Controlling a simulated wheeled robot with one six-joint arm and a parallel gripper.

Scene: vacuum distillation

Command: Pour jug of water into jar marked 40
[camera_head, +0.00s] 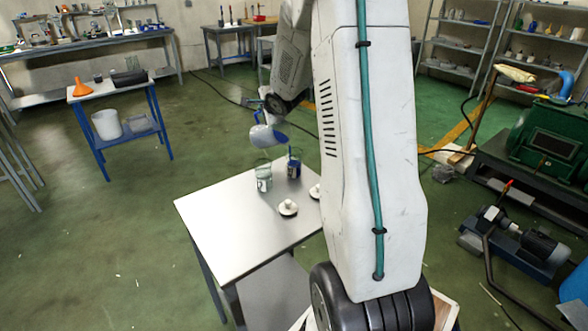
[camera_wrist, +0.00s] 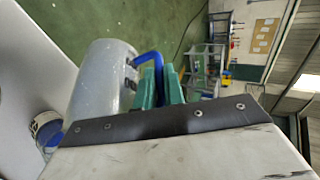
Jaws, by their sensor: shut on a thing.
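A pale jug (camera_head: 263,136) with a blue handle hangs tilted in the air above the steel table's far edge. My gripper (camera_head: 269,108) is above it, partly hidden by my arm. In the wrist view my green fingers (camera_wrist: 160,85) are shut on the blue handle (camera_wrist: 148,58) of the grey-white jug (camera_wrist: 102,78). A clear jar (camera_head: 264,180) stands upright on the table below the jug, and a jar with dark blue content (camera_head: 294,168) stands just right of it. No marking 40 is readable. I cannot tell whether water is flowing.
The steel table (camera_head: 225,225) is mostly bare at its front left. A pale lid (camera_head: 288,208) lies near the jars; another is partly hidden by my arm. A blue-legged side table (camera_head: 112,87) with an orange funnel (camera_head: 81,88) stands at left. Green machinery (camera_head: 550,140) is at right.

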